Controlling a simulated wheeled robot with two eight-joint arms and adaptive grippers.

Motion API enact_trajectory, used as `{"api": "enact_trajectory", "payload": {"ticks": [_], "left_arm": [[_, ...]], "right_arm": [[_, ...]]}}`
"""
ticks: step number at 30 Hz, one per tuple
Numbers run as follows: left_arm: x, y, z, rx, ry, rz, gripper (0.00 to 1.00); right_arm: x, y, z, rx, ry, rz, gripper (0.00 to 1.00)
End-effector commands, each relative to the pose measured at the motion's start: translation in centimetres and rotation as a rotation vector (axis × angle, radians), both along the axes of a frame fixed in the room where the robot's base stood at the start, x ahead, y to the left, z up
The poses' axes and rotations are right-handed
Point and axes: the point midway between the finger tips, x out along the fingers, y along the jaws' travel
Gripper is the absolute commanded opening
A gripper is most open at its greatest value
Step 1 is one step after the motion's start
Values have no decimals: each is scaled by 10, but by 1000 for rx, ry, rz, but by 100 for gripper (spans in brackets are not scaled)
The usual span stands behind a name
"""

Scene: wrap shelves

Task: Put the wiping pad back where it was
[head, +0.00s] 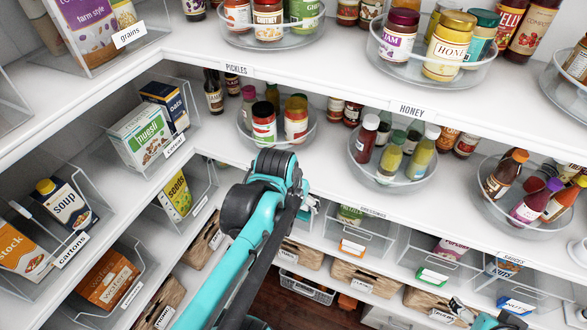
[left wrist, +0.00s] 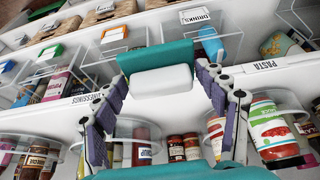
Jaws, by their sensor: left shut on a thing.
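The wiping pad, a white block (left wrist: 174,82) with a teal back (left wrist: 150,56), is between the fingers of my left gripper (left wrist: 162,84) in the left wrist view. The gripper is shut on it. The pad is above or in front of the shelf edge; I cannot tell whether it touches the shelf. In the head view my left arm reaches up to the middle shelves and its wrist hides most of the gripper and pad. Part of my right gripper (head: 490,318) shows at the bottom right edge, its fingers unclear.
Clear bins with coloured labels (head: 352,247) line the lower shelf, with wicker baskets (head: 366,279) below. Round clear trays of bottles (head: 393,150) and jars (head: 277,124) stand near my arm. Carton bins (head: 150,137) are on the left. Bare white shelf (head: 330,150) lies between the trays.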

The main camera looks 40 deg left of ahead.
Motion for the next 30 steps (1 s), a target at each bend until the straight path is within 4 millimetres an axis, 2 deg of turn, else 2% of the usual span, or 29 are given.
{"api": "enact_trajectory", "payload": {"ticks": [5,21,25,30], "left_arm": [[15,4,-1,-1,0,-1,39],[147,34,-1,0,0,-1,39],[167,39,-1,0,0,-1,39],[175,41,-8,0,0,-1,39]], "right_arm": [[0,0,-3,0,0,0,80],[0,0,-4,0,0,0,80],[0,0,-3,0,0,0,80],[0,0,-3,0,0,0,80]]}}
